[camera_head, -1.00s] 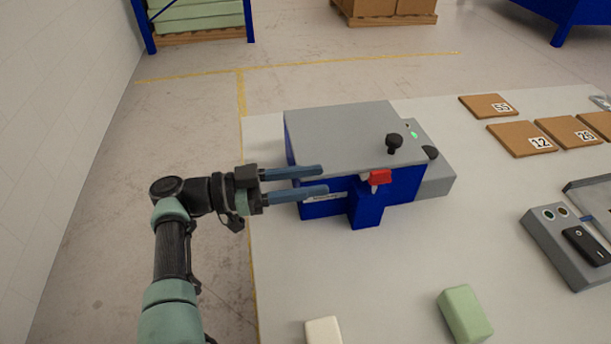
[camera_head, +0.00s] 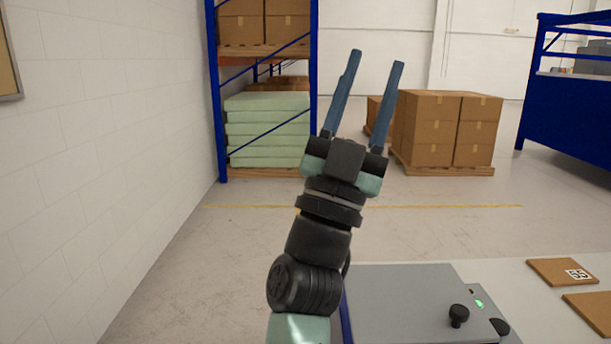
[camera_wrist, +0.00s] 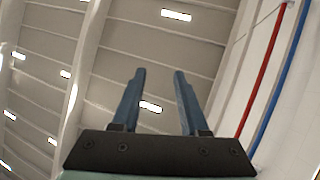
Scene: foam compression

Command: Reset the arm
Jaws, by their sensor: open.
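My gripper (camera_head: 372,60) is raised in the head view, its two blue fingers pointing up and apart with nothing between them. My arm rises from the bottom of the picture, left of the grey-topped machine (camera_head: 405,300). In the wrist view my gripper (camera_wrist: 158,75) is also open and empty, against the ceiling. The machine's black knob (camera_head: 459,315) and green light show at the lower right; its front is out of the frame.
The pale table (camera_head: 500,273) fills the lower right, with brown numbered plates (camera_head: 562,271) on it. A blue rack (camera_head: 217,100) with green foam slabs (camera_head: 268,130) and stacked cartons (camera_head: 440,125) stand farther back. A white wall (camera_head: 90,180) is at left.

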